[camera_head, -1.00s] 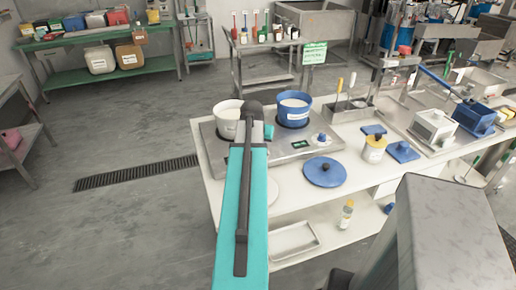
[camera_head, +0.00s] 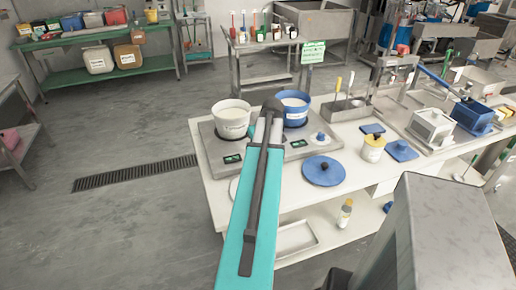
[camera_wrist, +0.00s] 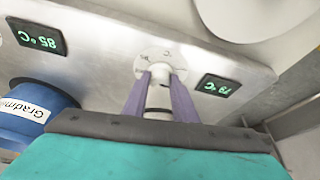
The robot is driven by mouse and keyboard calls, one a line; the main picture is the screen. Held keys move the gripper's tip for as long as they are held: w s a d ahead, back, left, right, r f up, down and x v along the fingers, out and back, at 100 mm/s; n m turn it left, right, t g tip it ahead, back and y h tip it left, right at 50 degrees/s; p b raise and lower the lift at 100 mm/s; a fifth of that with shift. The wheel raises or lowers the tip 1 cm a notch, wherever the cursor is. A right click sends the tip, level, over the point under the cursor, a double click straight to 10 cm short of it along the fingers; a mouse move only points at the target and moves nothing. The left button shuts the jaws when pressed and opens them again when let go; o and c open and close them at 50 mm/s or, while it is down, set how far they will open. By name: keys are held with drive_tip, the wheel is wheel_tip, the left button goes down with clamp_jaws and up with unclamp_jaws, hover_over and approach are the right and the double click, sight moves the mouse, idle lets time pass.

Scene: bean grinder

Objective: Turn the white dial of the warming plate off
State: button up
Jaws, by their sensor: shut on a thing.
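The warming plate (camera_head: 215,152) is a grey slab on the white table. It carries a white pot (camera_head: 232,118) and a blue pot (camera_head: 294,107). In the wrist view, my gripper (camera_wrist: 161,78) has its two purple fingers on either side of the white dial (camera_wrist: 158,98), shut on it. The round white marked disc (camera_wrist: 152,62) shows behind the fingertips. Green displays flank the dial: one reads 85°C (camera_wrist: 39,39), the other about 79°C (camera_wrist: 217,86). In the head view my arm hides the dial and the gripper.
A blue dial (camera_head: 320,137) stands at the plate's right end. A blue lid (camera_head: 323,171) lies in front of it. A yellow-topped jar (camera_head: 373,148) stands further right.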

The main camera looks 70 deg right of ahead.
drive_tip(key=n, duration=0.1)
drive_tip(key=n+y, duration=0.1)
drive_tip(key=n, duration=0.1)
drive_tip(key=shift+s+d+f+n+t+b, duration=0.1)
drive_tip(key=shift+s+d+n+t+b, duration=0.1)
drive_tip(key=shift+s+n+t+b, duration=0.15)
drive_tip(key=shift+n+y, duration=0.8)
drive_tip(key=shift+n, duration=0.85)
drive_tip(key=o, duration=1)
drive_tip(key=shift+o, duration=0.2)
drive_tip(key=shift+w, duration=0.1)
drive_tip(key=b+v, duration=0.2)
drive_tip(key=v, duration=1.2)
